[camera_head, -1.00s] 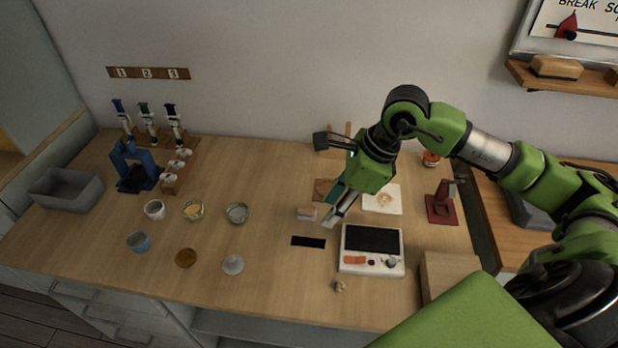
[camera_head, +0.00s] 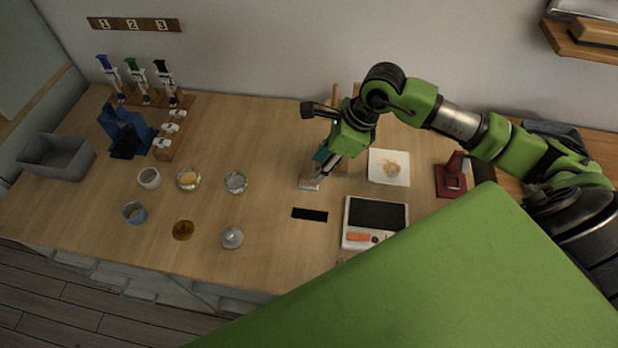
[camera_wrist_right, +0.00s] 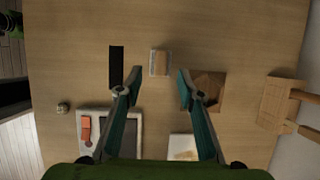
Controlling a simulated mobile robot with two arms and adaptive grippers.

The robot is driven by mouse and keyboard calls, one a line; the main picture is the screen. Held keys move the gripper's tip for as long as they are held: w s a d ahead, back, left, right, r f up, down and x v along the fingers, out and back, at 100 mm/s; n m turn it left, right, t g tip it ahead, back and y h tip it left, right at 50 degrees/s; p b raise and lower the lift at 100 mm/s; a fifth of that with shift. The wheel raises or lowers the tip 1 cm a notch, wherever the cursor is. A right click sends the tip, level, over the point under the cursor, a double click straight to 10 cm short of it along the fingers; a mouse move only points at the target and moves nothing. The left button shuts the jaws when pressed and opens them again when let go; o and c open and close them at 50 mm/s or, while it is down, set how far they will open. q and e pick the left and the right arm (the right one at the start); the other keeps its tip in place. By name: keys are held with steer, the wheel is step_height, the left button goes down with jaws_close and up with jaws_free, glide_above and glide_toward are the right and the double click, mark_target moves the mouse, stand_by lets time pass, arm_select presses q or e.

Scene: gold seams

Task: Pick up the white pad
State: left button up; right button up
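A small pad (camera_wrist_right: 160,62) with a tan top and a whitish edge lies on the wooden table in the right wrist view. It lies just beyond and between the fingertips of my right gripper (camera_wrist_right: 158,82), which is open, with nothing between its fingers. In the head view my right gripper (camera_head: 313,178) points down over the pad's place and mostly hides the pad. I cannot tell there whether they touch.
A black strip (camera_head: 310,214) and a white device with a dark screen (camera_head: 376,213) lie nearby. A white sheet with a tan stain (camera_head: 389,168) and a red stand (camera_head: 452,176) are to the right. Several small bowls, a blue holder (camera_head: 125,131) and a grey bin (camera_head: 56,156) stand left.

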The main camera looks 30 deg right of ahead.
mark_target(304, 184)
steer(key=p+x, duration=0.2)
steer(key=x, duration=0.2)
steer(key=shift+w+a+f, duration=0.1)
steer(key=shift+a+f, duration=0.1)
steer(key=shift+f, duration=0.45)
jaws_close()
